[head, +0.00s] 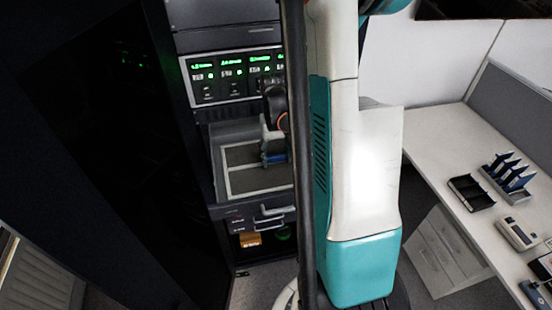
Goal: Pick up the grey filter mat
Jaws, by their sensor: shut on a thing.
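My gripper (274,156) is small in the head view, low over an open tray (226,184) in the equipment rack, and partly hidden by my own arm. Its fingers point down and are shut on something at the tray. A flat grey surface, apparently the grey filter mat (254,178), lies inside the tray's light frame under and left of the fingers. Its right side is hidden behind my arm. A small blue part shows at the fingertips. I cannot tell whether the mat is lifted off the tray.
A panel with green displays (235,75) is above the tray. Drawer handles (272,210) and an orange item (250,240) are below it. A dark rack door (100,150) stands at left. At right, a white desk (440,140) holds a blue rack (510,175) and a black tray (470,192).

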